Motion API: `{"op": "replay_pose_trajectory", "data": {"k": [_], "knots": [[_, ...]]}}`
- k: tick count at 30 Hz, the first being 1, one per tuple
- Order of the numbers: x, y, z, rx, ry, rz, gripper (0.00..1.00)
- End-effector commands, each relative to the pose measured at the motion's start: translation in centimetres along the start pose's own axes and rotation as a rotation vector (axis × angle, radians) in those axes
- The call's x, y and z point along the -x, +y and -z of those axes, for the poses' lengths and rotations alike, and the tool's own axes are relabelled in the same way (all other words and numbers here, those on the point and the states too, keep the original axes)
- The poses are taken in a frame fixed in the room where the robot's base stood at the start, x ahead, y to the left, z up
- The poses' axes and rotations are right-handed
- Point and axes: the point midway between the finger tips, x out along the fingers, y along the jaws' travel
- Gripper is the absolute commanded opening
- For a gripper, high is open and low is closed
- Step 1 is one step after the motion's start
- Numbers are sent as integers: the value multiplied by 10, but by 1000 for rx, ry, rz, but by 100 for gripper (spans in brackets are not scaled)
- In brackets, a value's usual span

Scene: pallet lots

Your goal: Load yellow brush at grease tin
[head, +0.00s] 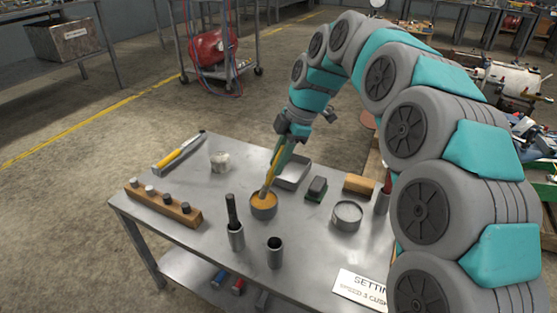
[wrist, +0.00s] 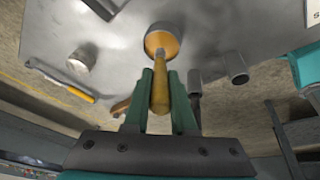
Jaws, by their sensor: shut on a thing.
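My gripper (head: 283,152) is shut on the yellow brush (head: 272,168), gripping its handle. The brush is tilted, with its lower end down at the grease tin (head: 264,210). In the wrist view the yellow handle (wrist: 160,95) lies between the two green fingers, and its far end reaches into the round tin (wrist: 151,40) of orange-yellow grease. The bristles are hidden, and I cannot tell how deep they are in the grease.
On the metal table (head: 215,262) stand two upright metal cups, one holding a dark rod (head: 232,210). A wooden block with several pegs (head: 163,205), a yellow-handled tool (head: 178,153), a whitish lump (head: 221,162), an open tray (head: 293,172) and a shallow round tin (head: 347,216) also lie there.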

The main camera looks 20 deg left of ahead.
Motion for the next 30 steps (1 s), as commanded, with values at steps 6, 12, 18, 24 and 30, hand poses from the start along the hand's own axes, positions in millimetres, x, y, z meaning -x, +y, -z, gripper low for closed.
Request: {"op": "replay_pose_trajectory", "data": {"k": [6,12,18,24,30], "knots": [[-2,0,-1,0,0,0,0],[-4,0,-2,0,0,0,0],[-6,-1,-2,0,0,0,0],[-8,-1,-3,0,0,0,0],[-10,-1,-4,0,0,0,0]]}}
